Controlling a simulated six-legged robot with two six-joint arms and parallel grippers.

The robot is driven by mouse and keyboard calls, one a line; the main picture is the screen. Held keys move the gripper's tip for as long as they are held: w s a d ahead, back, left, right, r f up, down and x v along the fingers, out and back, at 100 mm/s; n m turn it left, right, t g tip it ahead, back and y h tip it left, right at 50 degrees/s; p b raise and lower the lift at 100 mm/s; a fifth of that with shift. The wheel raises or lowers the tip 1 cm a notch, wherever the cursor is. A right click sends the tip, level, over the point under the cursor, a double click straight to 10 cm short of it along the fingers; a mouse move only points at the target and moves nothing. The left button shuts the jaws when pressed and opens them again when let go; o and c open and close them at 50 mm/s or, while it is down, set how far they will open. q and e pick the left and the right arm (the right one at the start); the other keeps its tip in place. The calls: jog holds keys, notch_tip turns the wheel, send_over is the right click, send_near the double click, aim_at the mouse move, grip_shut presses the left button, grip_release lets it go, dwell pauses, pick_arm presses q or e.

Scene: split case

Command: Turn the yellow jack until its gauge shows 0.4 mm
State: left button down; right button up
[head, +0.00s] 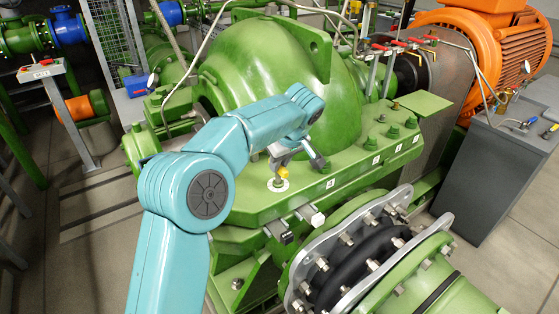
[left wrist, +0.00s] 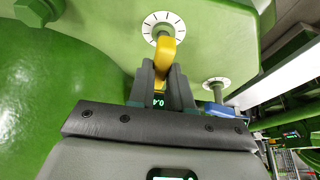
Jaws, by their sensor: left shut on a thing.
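The yellow jack (left wrist: 165,52) stands at the middle of a white dial with black marks (left wrist: 150,24) on the green casing flange. In the head view the yellow jack (head: 282,174) shows just below my left gripper (head: 283,166), above its white dial (head: 278,186). My left gripper (left wrist: 164,72) is shut on the yellow jack, with a dark finger on each side of it. A small lit gauge (left wrist: 158,101) between the fingers shows upside-down digits that look like 0.4. My right gripper is in neither view.
A blue jack (left wrist: 218,96) with its own white dial (left wrist: 214,83) is close to the right of my left gripper. Green bolts (head: 393,131) and numbered labels line the flange. A grey bench with tools (head: 500,150) stands at the right.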

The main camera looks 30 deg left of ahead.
pick_arm(q)
jog(key=shift+f, duration=0.15)
jog(key=c, duration=1)
grip_release()
jog(key=shift+c, duration=0.2)
jog(key=p+v, duration=0.2)
jog(key=v, duration=1.4)
jog(key=shift+r, duration=0.25)
jog(key=shift+w, duration=0.1)
jog(key=shift+f, duration=0.1)
